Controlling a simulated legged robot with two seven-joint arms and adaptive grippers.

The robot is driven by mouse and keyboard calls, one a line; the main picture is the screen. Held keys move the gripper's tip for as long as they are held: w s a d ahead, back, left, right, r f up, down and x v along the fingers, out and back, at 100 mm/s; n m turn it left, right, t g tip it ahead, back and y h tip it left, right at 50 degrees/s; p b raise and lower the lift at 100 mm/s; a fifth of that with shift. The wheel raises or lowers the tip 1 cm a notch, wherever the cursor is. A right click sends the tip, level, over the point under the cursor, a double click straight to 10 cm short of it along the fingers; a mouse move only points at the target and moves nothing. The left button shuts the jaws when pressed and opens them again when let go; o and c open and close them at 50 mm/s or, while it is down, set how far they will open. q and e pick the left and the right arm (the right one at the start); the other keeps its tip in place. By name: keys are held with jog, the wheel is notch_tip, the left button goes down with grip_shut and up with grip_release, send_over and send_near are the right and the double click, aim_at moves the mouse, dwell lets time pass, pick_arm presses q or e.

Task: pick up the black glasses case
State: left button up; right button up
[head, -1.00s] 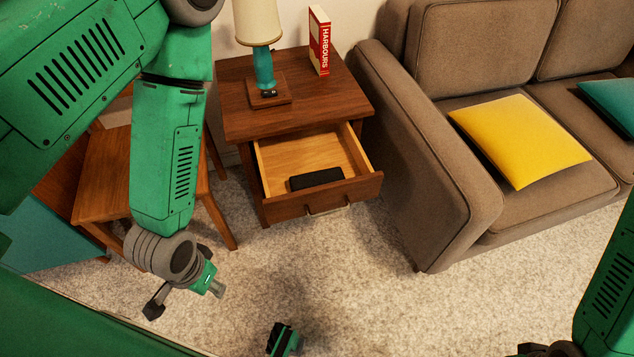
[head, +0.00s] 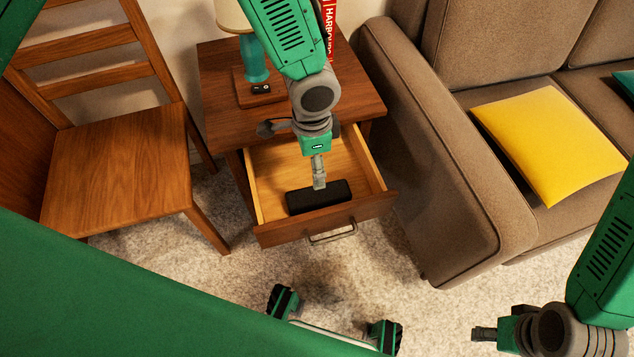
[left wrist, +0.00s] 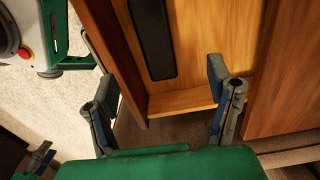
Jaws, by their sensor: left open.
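The black glasses case (head: 332,193) lies in the open drawer (head: 285,232) of the wooden nightstand, near the drawer's front. It is long and dark with rounded corners. My left gripper (head: 318,180) points down above the case and hides a little of its far edge; contact cannot be told in the head view. In the left wrist view, my left gripper (left wrist: 162,88) is open and empty, and the case (left wrist: 152,38) shows beyond the fingertips, between their lines. My right gripper (head: 484,334) is at the lower right, away from the drawer; its jaw opening cannot be told.
The nightstand top (head: 217,80) holds a lamp (head: 254,62) and a red book (head: 329,22), partly behind my arm. A wooden chair (head: 125,165) stands left and a brown sofa (head: 440,165) right, close to the drawer.

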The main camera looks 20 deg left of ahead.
aim_at(312, 195)
pick_arm(q)
jog(key=f, duration=0.2)
jog(key=f+b, duration=0.1)
jog(key=f, duration=0.2)
jog(key=f+b, duration=0.1)
jog(key=f, duration=0.1)
jog(key=shift+s+d+f, duration=0.2)
jog(key=shift+d+f, duration=0.1)
jog(key=shift+a+f, duration=0.35)
jog(key=shift+a, duration=0.05)
jog(key=shift+s+f+b, duration=0.1)
jog(key=shift+f+b, duration=0.25)
jog(key=shift+b, duration=0.1)
jog(key=f, duration=0.1)
jog(key=f+b, duration=0.2)
jog(key=shift+s+d+f, duration=0.2)
jog(key=shift+d+f, duration=0.05)
jog(key=shift+f, duration=0.1)
jog(key=shift+d+f, duration=0.1)
jog(key=shift+f, duration=0.2)
jog(key=shift+a, duration=0.2)
jog(key=c, duration=1.3)
pick_arm(e)
jog(key=f, duration=0.5)
jog(key=shift+s+d+f, duration=0.1)
jog(key=shift+s+d, duration=0.1)
jog(key=shift+d, duration=0.05)
